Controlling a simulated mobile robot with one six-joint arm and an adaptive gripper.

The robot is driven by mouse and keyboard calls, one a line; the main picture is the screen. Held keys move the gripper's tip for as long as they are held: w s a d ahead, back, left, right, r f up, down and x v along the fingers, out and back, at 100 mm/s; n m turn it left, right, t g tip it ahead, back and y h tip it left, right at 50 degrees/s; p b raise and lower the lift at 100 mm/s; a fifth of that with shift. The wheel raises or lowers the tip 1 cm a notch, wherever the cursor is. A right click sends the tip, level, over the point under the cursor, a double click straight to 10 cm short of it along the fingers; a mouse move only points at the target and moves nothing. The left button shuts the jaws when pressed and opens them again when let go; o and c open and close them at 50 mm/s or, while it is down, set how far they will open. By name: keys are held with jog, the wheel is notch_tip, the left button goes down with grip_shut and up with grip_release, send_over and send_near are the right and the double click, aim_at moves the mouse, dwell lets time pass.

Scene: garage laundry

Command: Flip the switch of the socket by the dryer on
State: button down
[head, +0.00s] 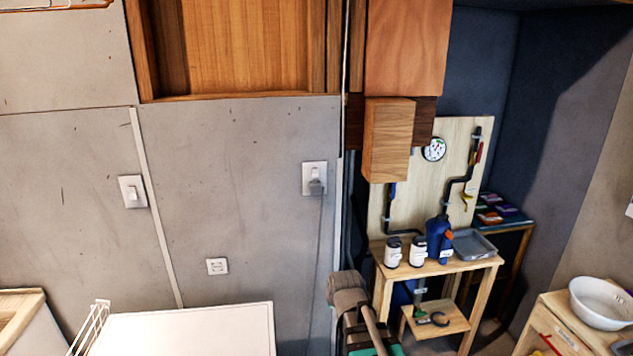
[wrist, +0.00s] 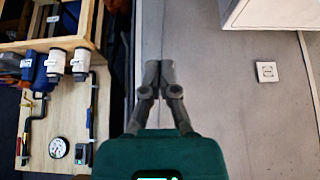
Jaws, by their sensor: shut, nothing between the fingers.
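A pale socket plate (head: 309,167) is on the grey wall in the head view, near the wall's right edge. A grey plug (head: 316,187) sits in its lower part and a cable hangs down from it. The switch position is too small to tell. My gripper (head: 346,284) is below and right of this plate, apart from it, in front of the wall's edge. In the wrist view my gripper (wrist: 160,66) is shut and empty, its fingertips together. The plate is not visible in the wrist view. A white appliance top (head: 190,328), possibly the dryer, is at lower left.
A separate switch plate (head: 132,191) is on the wall at left. A small socket (head: 217,266) is lower down and also shows in the wrist view (wrist: 266,72). A wooden bench (head: 455,265) with bottles stands at right. A wooden box (head: 388,140) juts out above.

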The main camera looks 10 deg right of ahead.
jog(key=w+r+t, duration=0.7)
jog(key=w+r, duration=0.2)
jog(key=w, duration=0.4)
jog(key=w+r+t, duration=0.5)
jog(key=r+t, duration=0.3)
jog(key=r, duration=0.5)
jog(key=shift+w+r+t, duration=0.15)
jog(key=shift+w+t, duration=0.05)
jog(key=shift+t, duration=0.2)
jog(key=shift+w+d, duration=0.1)
jog(key=shift+w, duration=0.05)
jog(key=p, duration=0.4)
send_near(315, 173)
notch_tip(315, 173, up, 4)
jog(key=w, duration=0.3)
jog(key=shift+w+f+b, duration=0.35)
jog(key=shift+w+b, duration=0.15)
jog(key=shift+w, duration=0.1)
jog(key=shift+w+f+b, duration=0.35)
jog(key=shift+w+b, duration=0.15)
jog(key=shift+w, duration=0.05)
jog(key=shift+w+f, duration=0.15)
jog(key=shift+w, duration=0.35)
jog(key=shift+d, duration=0.1)
